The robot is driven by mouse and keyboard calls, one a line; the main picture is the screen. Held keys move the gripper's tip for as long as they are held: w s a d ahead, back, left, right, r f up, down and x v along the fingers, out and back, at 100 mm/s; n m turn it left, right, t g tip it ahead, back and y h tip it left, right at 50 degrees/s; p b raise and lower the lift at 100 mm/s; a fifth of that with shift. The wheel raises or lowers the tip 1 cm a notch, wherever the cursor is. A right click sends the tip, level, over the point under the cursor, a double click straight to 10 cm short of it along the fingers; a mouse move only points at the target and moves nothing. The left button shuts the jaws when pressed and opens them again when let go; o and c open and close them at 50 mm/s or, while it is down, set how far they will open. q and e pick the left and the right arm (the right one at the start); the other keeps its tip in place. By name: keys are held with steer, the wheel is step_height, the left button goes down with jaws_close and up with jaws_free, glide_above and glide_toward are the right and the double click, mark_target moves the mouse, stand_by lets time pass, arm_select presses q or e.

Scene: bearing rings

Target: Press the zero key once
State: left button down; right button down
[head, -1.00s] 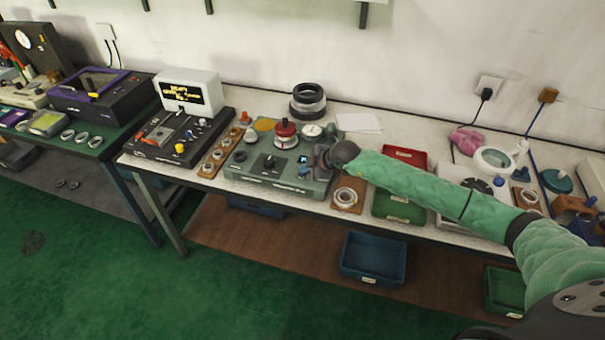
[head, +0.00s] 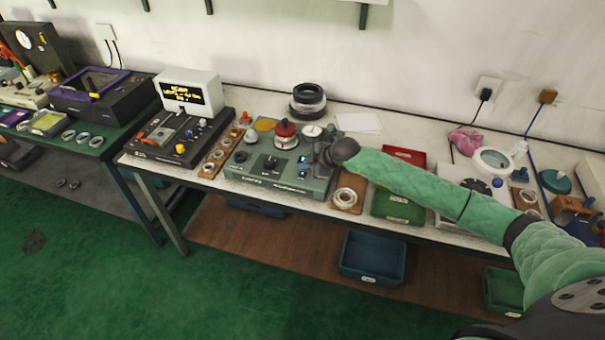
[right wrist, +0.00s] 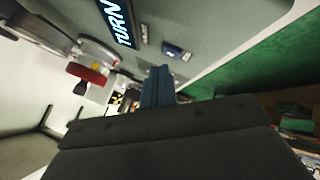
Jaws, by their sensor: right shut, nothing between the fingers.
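The grey-green bench device (head: 255,180) stands near the front of the white table. It has a black knob (head: 269,162), a red-topped part (head: 285,129) and a small lit screen (head: 302,160). My right gripper (head: 318,158) is over the right end of the device, shut and empty. My left gripper is out of view.
A white display box (head: 188,92) and a dark device (head: 178,138) stand to the left. A wooden strip with rings (head: 216,155) lies between the devices. A ring on a wooden pad (head: 346,195), a green bin (head: 398,205) and a red bin (head: 405,154) are to the right.

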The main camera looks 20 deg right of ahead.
mark_target(305, 176)
steer(key=shift+r+p, duration=1.4)
steer(key=shift+r, duration=1.1)
